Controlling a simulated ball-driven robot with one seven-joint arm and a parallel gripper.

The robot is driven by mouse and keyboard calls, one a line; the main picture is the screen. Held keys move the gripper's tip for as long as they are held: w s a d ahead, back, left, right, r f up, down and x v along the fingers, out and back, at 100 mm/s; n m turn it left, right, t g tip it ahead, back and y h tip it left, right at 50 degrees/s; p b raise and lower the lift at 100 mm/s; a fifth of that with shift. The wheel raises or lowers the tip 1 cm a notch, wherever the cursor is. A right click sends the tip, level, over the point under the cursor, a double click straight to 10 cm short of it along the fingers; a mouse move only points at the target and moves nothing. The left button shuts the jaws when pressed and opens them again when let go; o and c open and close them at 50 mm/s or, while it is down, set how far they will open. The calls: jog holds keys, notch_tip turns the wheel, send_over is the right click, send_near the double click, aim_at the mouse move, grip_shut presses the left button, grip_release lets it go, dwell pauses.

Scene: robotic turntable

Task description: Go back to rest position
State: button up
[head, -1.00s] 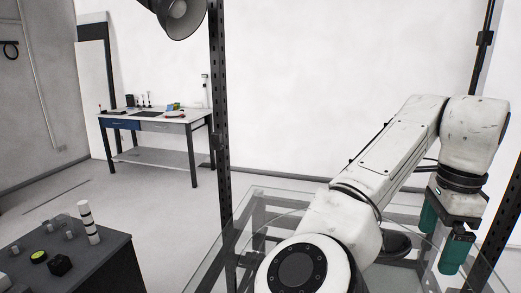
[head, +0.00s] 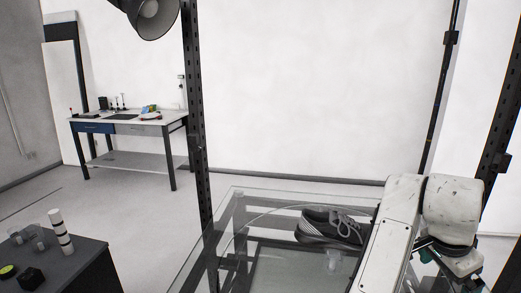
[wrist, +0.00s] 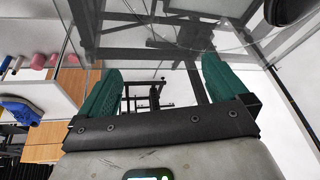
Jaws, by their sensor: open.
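My gripper (wrist: 163,82) shows in the wrist view with its two green fingers wide apart and nothing between them. In the head view, my white arm reaches up at the right. The gripper there is mostly hidden behind the arm and the picture's lower edge; only a bit of green shows. A dark grey shoe (head: 328,226) with laces lies on the round glass turntable (head: 240,222), left of my arm. My arm hides part of the turntable.
Black perforated posts (head: 196,130) frame the glass table, with a lamp (head: 152,16) at the top. A dark cabinet (head: 62,268) with small items stands at lower left. A workbench (head: 128,122) stands by the back wall. Floor between is clear.

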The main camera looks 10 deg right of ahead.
jog(key=s+a+f+n+t, duration=0.1)
jog(key=s+f+n, duration=0.35)
jog(key=f, duration=0.35)
jog(key=s+a+f+n, duration=0.1)
jog(key=s+f+n, duration=0.3)
jog(key=f+n, duration=0.25)
jog(key=s+a+f+n+y, duration=0.4)
jog(key=s+a+f+n, duration=0.3)
jog(key=s+a+f, duration=0.75)
notch_tip(320, 180, down, 8)
jog(key=b, duration=1)
jog(key=shift+s+a+g, duration=0.2)
jog(key=shift+s+g, duration=0.05)
jog(key=shift+g, duration=0.15)
